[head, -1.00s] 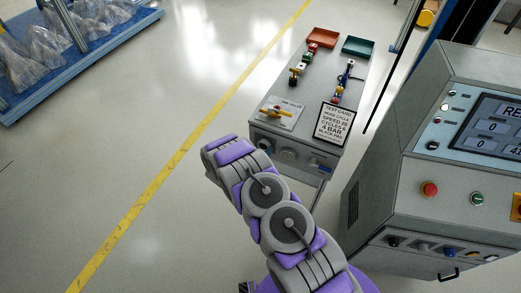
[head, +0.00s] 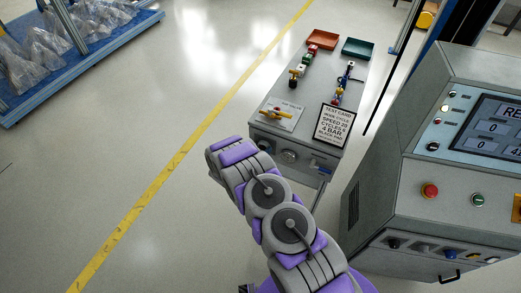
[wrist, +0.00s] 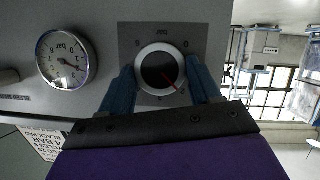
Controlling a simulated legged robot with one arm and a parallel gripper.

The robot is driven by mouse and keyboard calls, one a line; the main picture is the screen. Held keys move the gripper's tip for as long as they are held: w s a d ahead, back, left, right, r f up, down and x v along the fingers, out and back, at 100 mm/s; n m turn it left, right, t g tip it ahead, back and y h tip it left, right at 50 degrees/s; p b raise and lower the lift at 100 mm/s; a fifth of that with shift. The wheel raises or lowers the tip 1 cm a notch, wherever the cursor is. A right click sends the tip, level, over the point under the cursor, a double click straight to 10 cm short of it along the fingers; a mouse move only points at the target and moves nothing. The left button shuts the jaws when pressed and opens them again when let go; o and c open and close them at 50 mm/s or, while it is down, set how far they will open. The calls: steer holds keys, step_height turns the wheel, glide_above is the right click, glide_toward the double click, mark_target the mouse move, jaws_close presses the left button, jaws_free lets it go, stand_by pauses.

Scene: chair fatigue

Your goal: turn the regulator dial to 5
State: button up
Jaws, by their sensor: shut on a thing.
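The regulator dial (wrist: 161,72) is a round dark knob with a silver rim and a red pointer line, on a grey square plate with small numbers around it. In the wrist view the red line slants to the lower right; the numbers are too small to read surely. My gripper (wrist: 163,82) has its two blue-grey fingers on either side of the dial, shut on it. A round white pressure gauge (wrist: 67,57) sits left of the dial. In the head view my arm hides the gripper; the cart front with round fittings (head: 289,155) shows beside it.
The cart top holds a yellow-handled valve (head: 277,114), a test card (head: 335,124), small coloured fittings, a red tray (head: 323,38) and a teal tray (head: 358,47). A grey control console (head: 390,185) stands close on the right. Open floor lies left.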

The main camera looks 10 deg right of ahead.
steer(key=shift+a, duration=0.1)
steer(key=shift+c, duration=0.8)
steer(key=shift+r+p, duration=0.1)
steer(key=shift+p, duration=0.2)
